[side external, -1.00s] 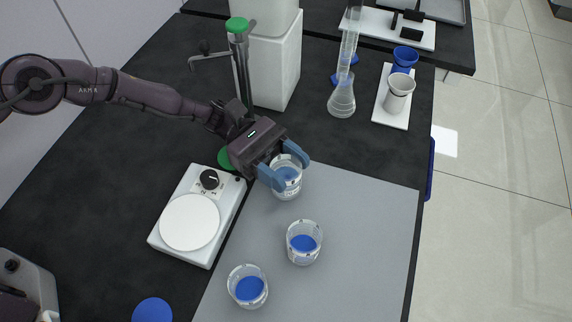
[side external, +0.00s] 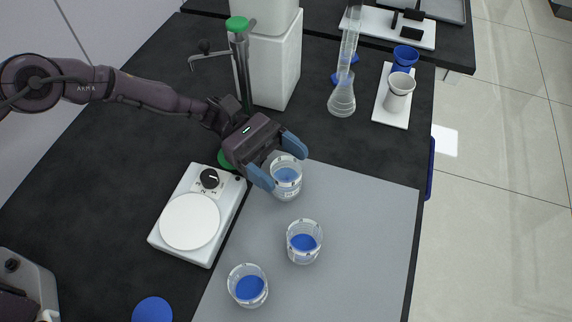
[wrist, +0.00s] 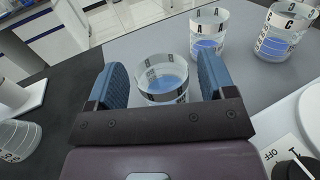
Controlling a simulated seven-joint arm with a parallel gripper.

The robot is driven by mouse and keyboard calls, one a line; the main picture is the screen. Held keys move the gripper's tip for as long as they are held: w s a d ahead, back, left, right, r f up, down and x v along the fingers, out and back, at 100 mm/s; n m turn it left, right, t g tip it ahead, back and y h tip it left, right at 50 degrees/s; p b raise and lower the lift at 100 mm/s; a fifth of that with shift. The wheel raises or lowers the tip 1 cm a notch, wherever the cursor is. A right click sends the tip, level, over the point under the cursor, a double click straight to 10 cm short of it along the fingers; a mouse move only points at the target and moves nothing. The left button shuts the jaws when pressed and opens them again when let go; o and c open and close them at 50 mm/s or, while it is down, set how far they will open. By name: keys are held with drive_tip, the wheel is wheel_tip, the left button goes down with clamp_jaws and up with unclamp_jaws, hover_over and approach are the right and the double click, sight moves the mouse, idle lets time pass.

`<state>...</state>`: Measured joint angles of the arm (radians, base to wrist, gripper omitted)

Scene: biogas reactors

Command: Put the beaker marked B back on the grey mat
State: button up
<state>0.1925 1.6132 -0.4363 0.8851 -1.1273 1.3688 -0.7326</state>
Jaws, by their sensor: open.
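A clear beaker with blue liquid (side external: 287,184) stands upright on the grey mat (side external: 365,215), near the mat's back left corner. The wrist view shows a gap on each side between fingers and glass. Two more beakers of blue liquid stand on the mat: one marked A (wrist: 208,42), the other marked C (wrist: 280,40).
A white hotplate stirrer (side external: 190,222) stands left of the mat. A green-capped stand (side external: 240,60) and a white block (side external: 275,65) are behind my gripper. A flask (side external: 341,100) and a white tray with cups (side external: 391,112) are at the back right. The mat's right part is clear.

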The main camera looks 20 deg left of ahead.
drive_tip(key=v, duration=0.6)
idle(0.3)
drive_tip(key=shift+a, duration=0.15)
drive_tip(key=w+a+r+m+g+y, duration=0.1)
drive_tip(key=a+r+m+y, duration=0.3)
drive_tip(key=a, duration=0.5)
drive_tip(key=w+a+r+m+g+y, duration=0.1)
drive_tip(key=a+r+y, duration=0.1)
drive_tip(key=a+y, duration=0.5)
drive_tip(key=s+a+r+m+t+y, duration=0.2)
drive_tip(key=s+a+r+t, duration=0.1)
drive_tip(key=r, duration=0.7)
drive_tip(key=s+a+r+m+t+y, duration=0.1)
drive_tip(key=s+a+r+m+t, duration=0.25)
drive_tip(key=r, duration=0.55)
drive_tip(key=s+a+r+m+t+y, duration=0.1)
drive_tip(key=s+a+r+t, duration=0.1)
drive_tip(key=s, duration=0.7)
drive_tip(key=s+a+r+m+t+y, duration=0.1)
drive_tip(key=s+a+r+t, duration=0.2)
drive_tip(key=s, duration=0.6)
drive_tip(key=a+t, duration=0.1)
drive_tip(key=t, duration=0.1)
drive_tip(key=shift+s+a+r+m+t+y, duration=0.2)
drive_tip(key=shift+a+m+t+y, duration=0.1)
drive_tip(key=shift+a+m+t, duration=0.1)
